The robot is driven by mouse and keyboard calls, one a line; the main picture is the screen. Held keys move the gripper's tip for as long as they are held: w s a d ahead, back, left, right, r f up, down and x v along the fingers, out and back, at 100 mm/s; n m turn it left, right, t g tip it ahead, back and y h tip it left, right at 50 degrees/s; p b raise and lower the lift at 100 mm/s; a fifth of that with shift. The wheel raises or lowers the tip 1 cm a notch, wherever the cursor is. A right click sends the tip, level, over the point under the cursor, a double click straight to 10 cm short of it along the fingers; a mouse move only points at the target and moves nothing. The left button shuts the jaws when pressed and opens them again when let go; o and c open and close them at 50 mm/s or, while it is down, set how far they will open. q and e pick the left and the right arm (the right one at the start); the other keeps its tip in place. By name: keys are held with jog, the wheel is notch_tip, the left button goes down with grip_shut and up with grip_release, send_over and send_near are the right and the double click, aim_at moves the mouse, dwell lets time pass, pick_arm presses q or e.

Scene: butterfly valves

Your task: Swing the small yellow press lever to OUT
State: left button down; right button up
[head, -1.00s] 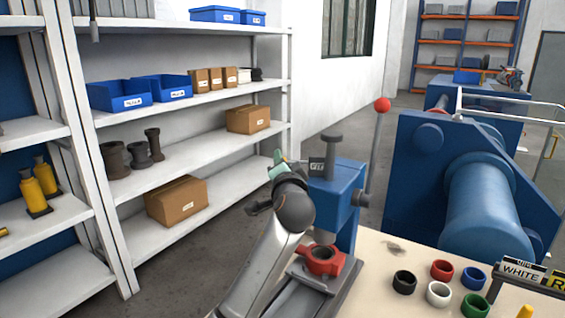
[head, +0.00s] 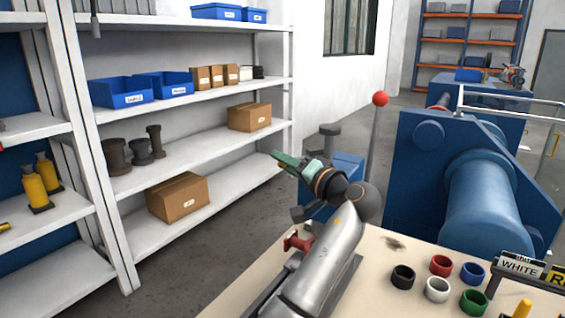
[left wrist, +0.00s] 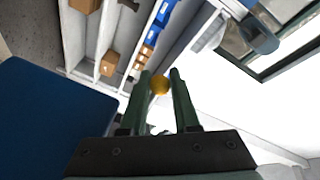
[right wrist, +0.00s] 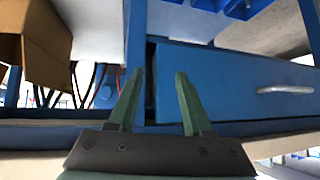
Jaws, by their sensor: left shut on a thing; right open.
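The blue press (head: 347,166) stands on the bench behind my left arm, which hides much of it. Its tall lever with a red ball (head: 380,98) stands almost upright. My left gripper (head: 283,161) reaches across the press front, fingers pointing left. In the left wrist view, its green fingers (left wrist: 160,78) are shut on a round yellow knob (left wrist: 160,85), the end of the small yellow lever. The lever's shaft and any OUT mark are hidden. My right gripper (right wrist: 158,77) is open and empty, near a blue drawer (right wrist: 230,85).
Several coloured rings, one white (head: 437,289), lie on the bench beside a WHITE sign (head: 519,266). A large blue machine (head: 430,180) stands right. Shelves (head: 215,185) with boxes stand left, across open floor.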

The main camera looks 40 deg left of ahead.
pick_arm(q)
jog(key=shift+d+g, duration=0.1)
jog(key=shift+g, duration=0.2)
jog(key=c, duration=0.7)
grip_release()
jog(key=shift+s, duration=0.1)
jog(key=shift+o, duration=0.2)
